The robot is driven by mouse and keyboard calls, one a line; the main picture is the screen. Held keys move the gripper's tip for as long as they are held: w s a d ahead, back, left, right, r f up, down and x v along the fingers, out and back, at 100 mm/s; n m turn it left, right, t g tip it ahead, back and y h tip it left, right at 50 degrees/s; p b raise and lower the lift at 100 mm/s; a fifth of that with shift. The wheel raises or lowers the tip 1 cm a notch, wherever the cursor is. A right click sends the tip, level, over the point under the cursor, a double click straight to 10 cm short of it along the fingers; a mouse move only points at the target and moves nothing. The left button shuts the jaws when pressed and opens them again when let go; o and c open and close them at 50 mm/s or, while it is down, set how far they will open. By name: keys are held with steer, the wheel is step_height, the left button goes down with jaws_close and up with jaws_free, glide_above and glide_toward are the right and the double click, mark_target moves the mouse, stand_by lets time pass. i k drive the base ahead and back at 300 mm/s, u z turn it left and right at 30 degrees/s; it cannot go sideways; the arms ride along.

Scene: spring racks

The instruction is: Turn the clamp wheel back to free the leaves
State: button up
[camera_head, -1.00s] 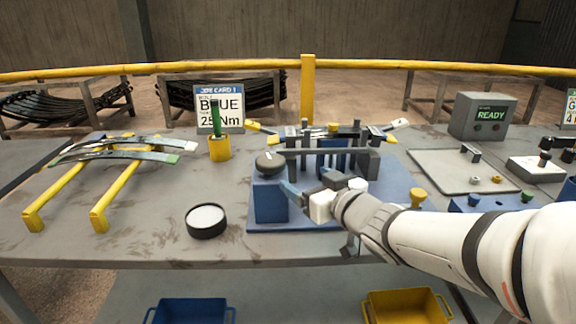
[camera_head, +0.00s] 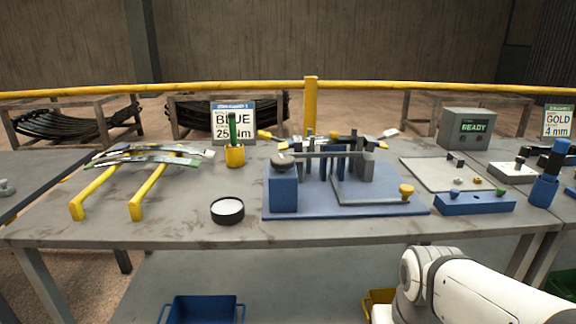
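A blue clamp fixture (camera_head: 300,212) stands on the middle of the bench. A smaller yellow knob (camera_head: 406,190) is at the fixture's right front. My gripper is out of view; only my white arm shows at the lower right, clear of the fixture.
Loose leaves (camera_head: 150,157) lie across two yellow rails (camera_head: 95,193) on the left. A round black-rimmed dish (camera_head: 227,210) and a yellow cup (camera_head: 234,155) stand left of the fixture. A grey box reads READY (camera_head: 467,128). Blue tool holders are at the right.

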mark_target(283, 163)
steer(key=u, duration=1.8)
steer(key=k, duration=1.45)
steer(key=z, duration=1.3)
steer(key=i, duration=1)
steer(key=z, duration=0.05)
